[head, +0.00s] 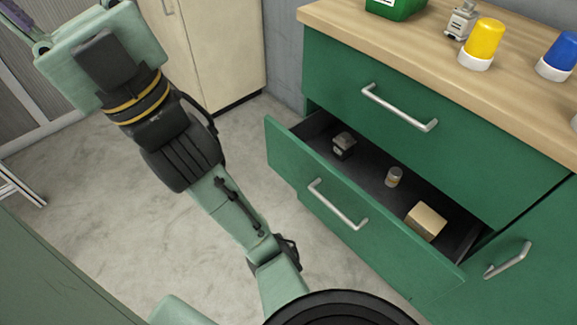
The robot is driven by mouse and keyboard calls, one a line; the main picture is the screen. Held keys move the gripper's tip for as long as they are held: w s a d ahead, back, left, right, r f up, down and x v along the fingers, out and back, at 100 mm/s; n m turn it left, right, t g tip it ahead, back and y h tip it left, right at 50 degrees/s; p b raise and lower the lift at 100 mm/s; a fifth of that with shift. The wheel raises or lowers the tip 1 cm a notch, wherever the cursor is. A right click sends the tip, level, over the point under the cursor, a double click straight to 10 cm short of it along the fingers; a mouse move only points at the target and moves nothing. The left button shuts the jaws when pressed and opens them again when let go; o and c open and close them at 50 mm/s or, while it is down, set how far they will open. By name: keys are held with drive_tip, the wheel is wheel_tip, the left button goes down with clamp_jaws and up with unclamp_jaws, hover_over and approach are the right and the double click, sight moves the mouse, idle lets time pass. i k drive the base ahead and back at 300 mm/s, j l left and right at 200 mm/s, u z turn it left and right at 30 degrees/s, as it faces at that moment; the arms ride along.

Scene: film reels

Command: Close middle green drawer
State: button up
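The middle green drawer (290,170) stands pulled out from the green cabinet, with its dark inside showing. Its front has a silver bar handle (338,205). Inside lie a small dark grey object (344,145), a small jar-like item (394,177) and a tan box (426,221). The drawer above it (440,150) is shut. My arm reaches from the bottom of the head view to the upper left, over the floor and apart from the drawer. I cannot make out my gripper's fingers in this view.
A beige cabinet (215,50) stands at the back. Grey floor (90,200) lies open left of the drawer.

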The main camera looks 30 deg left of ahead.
sight(353, 195)
drive_tip(key=u, duration=0.3)
drive_tip(key=k+l+u, duration=0.1)
drive_tip(key=k+l, duration=0.25)
drive_tip(key=k+l+u, duration=0.1)
drive_tip(key=k+l, duration=0.15)
drive_tip(key=k, duration=0.35)
